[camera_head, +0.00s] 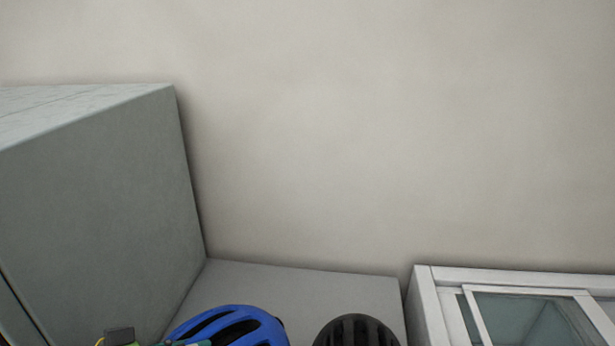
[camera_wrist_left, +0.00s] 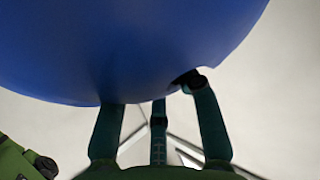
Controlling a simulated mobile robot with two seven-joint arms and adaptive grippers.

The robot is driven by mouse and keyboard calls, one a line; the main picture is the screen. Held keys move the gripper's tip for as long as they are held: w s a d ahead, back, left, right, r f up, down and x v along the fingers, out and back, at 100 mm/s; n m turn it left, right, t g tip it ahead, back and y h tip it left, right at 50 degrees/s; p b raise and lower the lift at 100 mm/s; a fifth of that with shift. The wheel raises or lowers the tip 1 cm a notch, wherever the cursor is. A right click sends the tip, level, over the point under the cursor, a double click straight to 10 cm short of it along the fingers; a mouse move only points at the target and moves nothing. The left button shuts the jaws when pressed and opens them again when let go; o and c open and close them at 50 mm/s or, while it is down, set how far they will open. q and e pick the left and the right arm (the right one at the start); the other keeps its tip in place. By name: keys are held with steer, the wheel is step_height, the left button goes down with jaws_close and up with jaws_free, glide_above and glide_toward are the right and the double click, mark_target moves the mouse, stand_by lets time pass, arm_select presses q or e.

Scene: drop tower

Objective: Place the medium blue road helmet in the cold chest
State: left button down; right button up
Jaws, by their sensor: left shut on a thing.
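The blue road helmet (camera_head: 235,325) shows at the bottom of the head view, cut off by the lower edge. My left gripper's teal fingers (camera_wrist_left: 158,105) are shut on it; its smooth blue shell (camera_wrist_left: 140,45) fills the top of the left wrist view. The exact grip point is partly hidden by the shell. The cold chest (camera_head: 428,305) is the white-framed box at the lower right, with a glass lid pane (camera_head: 530,315) in its top. The helmet is left of the chest, apart from it in the picture. My right gripper is not in view.
A black helmet (camera_head: 357,330) shows at the bottom, between the blue helmet and the chest. A tall grey block (camera_head: 100,200) stands at the left. A lower grey surface (camera_head: 300,282) lies behind the helmets, against a plain beige wall (camera_head: 400,120).

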arm_select(q)
steer(key=shift+s+d+r+m+g+h, duration=0.2)
steer(key=shift+s+r+m, duration=0.05)
steer(key=shift+s+r, duration=0.2)
steer(key=shift+s+d+r+m+g+h, duration=0.2)
steer(key=shift+s+r+m, duration=0.05)
steer(key=shift+s+r, duration=0.2)
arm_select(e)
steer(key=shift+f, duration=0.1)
arm_select(q)
steer(key=shift+f, duration=0.15)
stand_by(0.6)
